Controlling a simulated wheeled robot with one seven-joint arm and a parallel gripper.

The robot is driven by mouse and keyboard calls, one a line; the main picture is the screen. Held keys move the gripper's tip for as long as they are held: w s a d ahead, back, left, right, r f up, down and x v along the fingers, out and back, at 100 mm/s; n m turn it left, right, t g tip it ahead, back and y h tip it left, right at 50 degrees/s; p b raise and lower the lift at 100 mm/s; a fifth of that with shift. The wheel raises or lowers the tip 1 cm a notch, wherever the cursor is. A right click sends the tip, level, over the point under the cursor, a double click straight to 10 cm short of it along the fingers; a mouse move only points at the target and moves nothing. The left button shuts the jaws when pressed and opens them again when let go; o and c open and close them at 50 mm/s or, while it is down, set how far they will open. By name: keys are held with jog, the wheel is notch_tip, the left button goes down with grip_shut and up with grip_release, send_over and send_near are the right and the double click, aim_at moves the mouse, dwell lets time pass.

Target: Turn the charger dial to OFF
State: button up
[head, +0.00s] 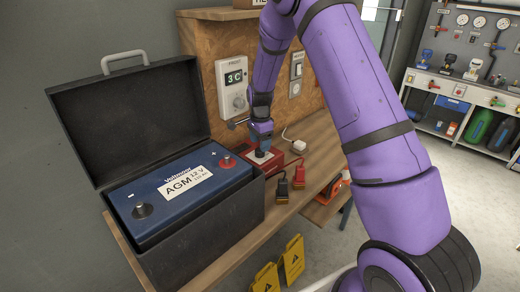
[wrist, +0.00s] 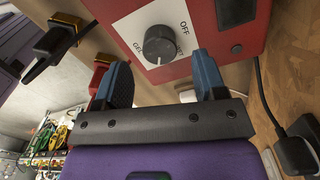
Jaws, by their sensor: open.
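The red charger (wrist: 225,50) fills the upper part of the wrist view. Its black round dial (wrist: 159,44) sits on a white label plate, with OFF printed to the upper right and other markings at the sides. A small white mark shows on the dial's lower edge, away from OFF. My gripper (wrist: 163,66) is open, its blue fingers spread on either side just below the dial in the picture; I cannot tell whether they touch it. In the head view my gripper (head: 263,146) is low over the charger (head: 272,165) and hides the dial.
A blue battery (head: 185,188) sits in an open black box (head: 135,120) left of the charger. Black (head: 283,187) and red (head: 299,177) clamps lie on the bench to the right. A wall thermostat (head: 236,87) is behind my gripper, and a white plug (head: 298,145) lies near it.

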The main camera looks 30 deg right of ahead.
jog(key=shift+f, duration=1.7)
jog(key=c, duration=0.9)
jog(key=shift+c, duration=0.2)
